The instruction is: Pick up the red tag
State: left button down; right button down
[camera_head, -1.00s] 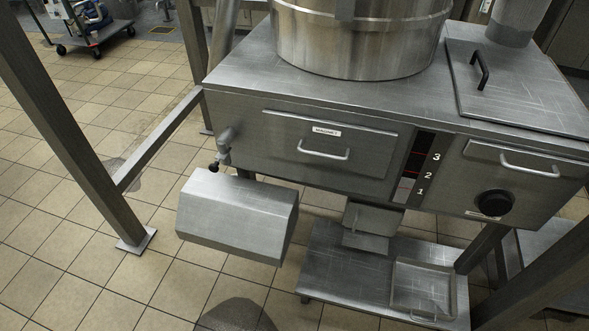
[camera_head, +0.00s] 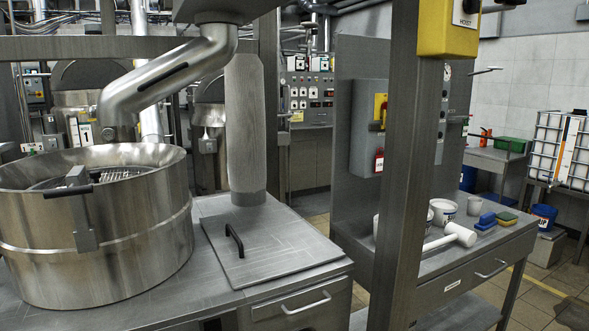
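A small red tag (camera_head: 379,161) hangs on the front of a grey wall box (camera_head: 367,140), right of the picture's middle. It is below a yellow switch plate (camera_head: 381,108) on the same box. The tag is small in view, and I cannot tell how it is fastened. A thick grey post stands just to the right of the tag, nearer to me. Neither of my grippers is in view.
A large steel mixer bowl (camera_head: 95,230) and a lidded metal cabinet (camera_head: 268,246) fill the left foreground. A steel bench (camera_head: 500,255) holds a white mallet (camera_head: 452,238), tubs and sponges below the box. The thick post (camera_head: 408,170) rises in front of the bench.

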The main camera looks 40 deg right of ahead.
aim_at(378, 162)
jog(key=j+z, duration=0.1)
jog(key=z, duration=0.3)
jog(key=j+z, duration=0.1)
jog(key=z, duration=0.3)
jog(key=i+j+z, duration=0.1)
jog(key=z, duration=0.3)
jog(key=j+z, duration=0.15)
jog(key=z, duration=0.3)
jog(key=j+z, duration=0.1)
jog(key=z, duration=0.3)
jog(key=i+l+u, duration=0.15)
jog(key=l, duration=0.2)
jog(key=i+l+u, duration=0.1)
jog(key=i+l, duration=0.15)
jog(key=i+l+u, duration=0.15)
jog(key=l, duration=0.3)
jog(key=i+l+u, duration=0.1)
jog(key=l, duration=0.3)
jog(key=i+l+u, duration=0.15)
jog(key=l, duration=0.25)
jog(key=i+l+u, duration=0.15)
jog(key=l, duration=0.25)
jog(key=i+l+u, duration=0.1)
jog(key=l, duration=0.3)
